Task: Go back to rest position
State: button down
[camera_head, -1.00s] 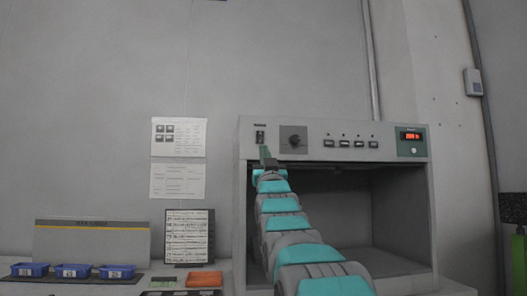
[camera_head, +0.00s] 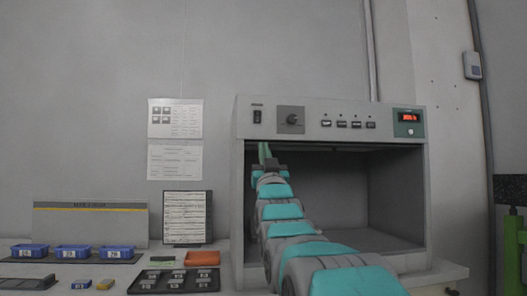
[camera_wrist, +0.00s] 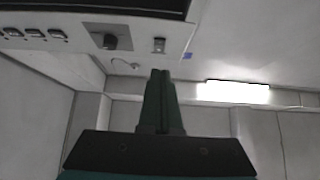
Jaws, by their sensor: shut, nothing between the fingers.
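My gripper (camera_head: 264,150) is at the end of my teal and grey arm, in front of the upper left of the grey test chamber (camera_head: 430,200), just below its power switch (camera_head: 257,117). In the wrist view its green fingers (camera_wrist: 160,100) are together with nothing between them. The chamber's control panel shows at the top of the wrist view, with a dark knob (camera_wrist: 110,41) and the switch (camera_wrist: 158,45). The chamber's front is open and its inside looks empty where my arm does not hide it. A red display (camera_head: 409,117) is lit.
Blue bins (camera_head: 72,251) stand on the bench at left. A dark tray (camera_head: 174,281), an orange box (camera_head: 202,258) and a document stand (camera_head: 187,218) are nearer the chamber. Papers (camera_head: 175,118) hang on the wall. A green frame (camera_head: 510,240) stands at far right.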

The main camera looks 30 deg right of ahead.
jog(key=w+a+f+g+y, duration=0.1)
jog(key=a+f+g+y, duration=0.2)
jog(key=f, duration=0.7)
jog(key=w+a+f+g, duration=0.15)
jog(key=f+g, duration=0.25)
jog(key=f, duration=0.6)
jog(key=s+a+f+n+g+y, duration=0.1)
jog(key=s+a+f+g, duration=0.25)
jog(key=f, duration=0.45)
jog(key=s+a+f+g+y, duration=0.1)
jog(key=s+a+f+g, duration=0.1)
jog(key=s+f, duration=0.35)
jog(key=s+a+f+g, duration=0.2)
jog(key=s+f+g, duration=0.2)
jog(key=s+f, duration=0.4)
jog(key=s+a+f+n+g+y, duration=0.1)
jog(key=s+a+f+g, duration=0.2)
jog(key=s, duration=1.3)
jog(key=s+a+f+n+g+y, duration=0.1)
jog(key=s+a+f+g, duration=0.1)
jog(key=s+f+g, duration=0.5)
jog(key=s+f+p, duration=0.1)
jog(key=s+f, duration=0.5)
jog(key=shift+a+f, duration=0.35)
jog(key=shift+a, duration=0.05)
